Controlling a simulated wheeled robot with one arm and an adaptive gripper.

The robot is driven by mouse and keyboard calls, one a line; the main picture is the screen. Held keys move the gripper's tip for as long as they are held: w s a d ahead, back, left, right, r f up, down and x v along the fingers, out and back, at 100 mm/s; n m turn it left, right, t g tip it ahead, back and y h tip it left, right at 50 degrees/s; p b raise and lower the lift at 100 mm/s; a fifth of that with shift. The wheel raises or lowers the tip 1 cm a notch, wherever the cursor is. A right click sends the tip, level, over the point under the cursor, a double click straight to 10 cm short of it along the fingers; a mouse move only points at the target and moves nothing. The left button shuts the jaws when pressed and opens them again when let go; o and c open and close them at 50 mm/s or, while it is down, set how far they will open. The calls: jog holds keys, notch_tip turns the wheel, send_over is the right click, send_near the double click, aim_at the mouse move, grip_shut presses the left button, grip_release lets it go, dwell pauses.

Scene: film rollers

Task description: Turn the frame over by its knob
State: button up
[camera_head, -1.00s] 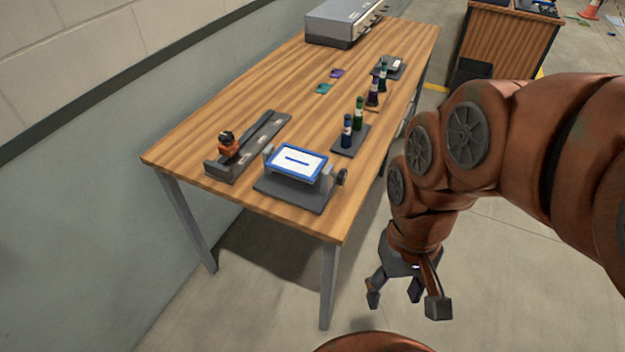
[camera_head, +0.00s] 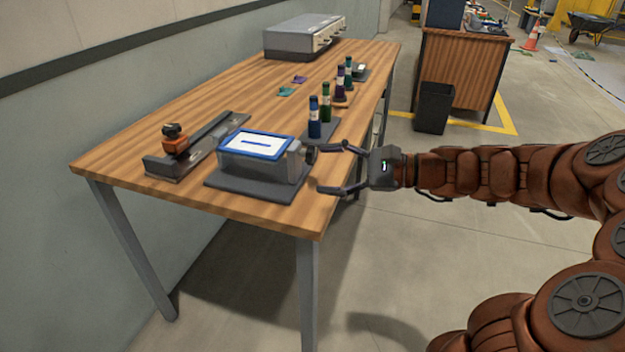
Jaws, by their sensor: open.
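The frame (camera_head: 257,145) has a blue border and a white face with a dark bar. It lies face up in a grey stand on a dark base plate (camera_head: 232,184) near the table's front edge. Its dark round knob (camera_head: 311,155) is on the right side of the stand. My gripper (camera_head: 333,168) is open and points left at the knob, one finger behind it and one in front. The fingertips are close to the knob; I cannot tell whether they touch it.
Left of the frame, a dark rail (camera_head: 195,145) carries an orange piece (camera_head: 175,140). Behind the knob, blue (camera_head: 314,122) and green (camera_head: 326,108) rollers stand upright, with more beyond. A grey machine (camera_head: 300,38) stands at the table's far end.

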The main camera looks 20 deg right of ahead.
aim_at(315, 155)
jog(key=w+d+m+t+b, duration=0.1)
jog(key=w+d+m+t, duration=0.1)
jog(key=d, duration=0.3)
jog(key=shift+f+b+x, duration=0.15)
jog(key=shift+b+x, duration=0.15)
jog(key=shift+x, duration=1.65)
jog(key=shift+f+b+x, duration=0.2)
jog(key=shift+b+x, duration=0.05)
jog(key=shift+x, duration=1.75)
jog(key=shift+w+d, duration=0.1)
jog(key=shift+c, duration=0.4)
jog(key=c, duration=1.1)
